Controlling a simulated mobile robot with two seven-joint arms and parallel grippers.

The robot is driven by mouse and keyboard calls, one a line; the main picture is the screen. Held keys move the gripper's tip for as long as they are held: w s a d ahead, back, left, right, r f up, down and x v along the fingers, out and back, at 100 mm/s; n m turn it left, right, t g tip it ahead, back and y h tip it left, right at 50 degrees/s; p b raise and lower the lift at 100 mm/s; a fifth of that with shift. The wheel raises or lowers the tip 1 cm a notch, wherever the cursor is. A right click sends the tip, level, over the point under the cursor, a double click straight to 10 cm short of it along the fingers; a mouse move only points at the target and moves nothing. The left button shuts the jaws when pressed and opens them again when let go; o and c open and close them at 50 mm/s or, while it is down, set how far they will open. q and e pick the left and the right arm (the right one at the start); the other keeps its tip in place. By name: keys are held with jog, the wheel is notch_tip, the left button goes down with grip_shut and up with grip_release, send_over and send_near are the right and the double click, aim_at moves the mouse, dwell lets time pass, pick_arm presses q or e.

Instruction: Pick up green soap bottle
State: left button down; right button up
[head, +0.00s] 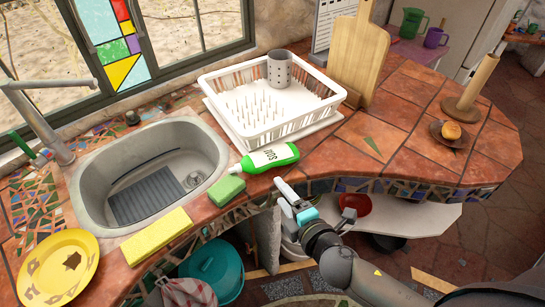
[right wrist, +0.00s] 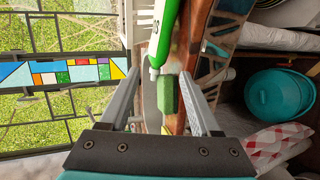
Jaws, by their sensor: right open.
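The green soap bottle (head: 268,158) lies on its side near the counter's front edge, its white label facing up and its white nozzle pointing left. In the right wrist view the bottle (right wrist: 169,28) shows at the top, beyond the fingertips, with the nozzle appearing between them in the picture. My right gripper (head: 302,200) is in front of the counter edge, just right of and below the bottle. Its fingers (right wrist: 163,80) are apart, with nothing held between them. The bottle is apart from the gripper. My left gripper is not in view.
A green sponge (head: 226,190) lies left of the bottle, and a yellow sponge (head: 157,235) farther left. The dish rack (head: 258,132) stands behind the bottle and the sink (head: 150,170) is left. Tiled counter (head: 355,137) right of the bottle is clear.

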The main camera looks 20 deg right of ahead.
aim_at(261, 167)
jog(key=x, duration=1.3)
jog(key=shift+a+b, duration=0.1)
jog(key=shift+b, duration=0.3)
grip_shut()
jog(key=shift+w+r, duration=0.1)
jog(key=shift+r, duration=0.05)
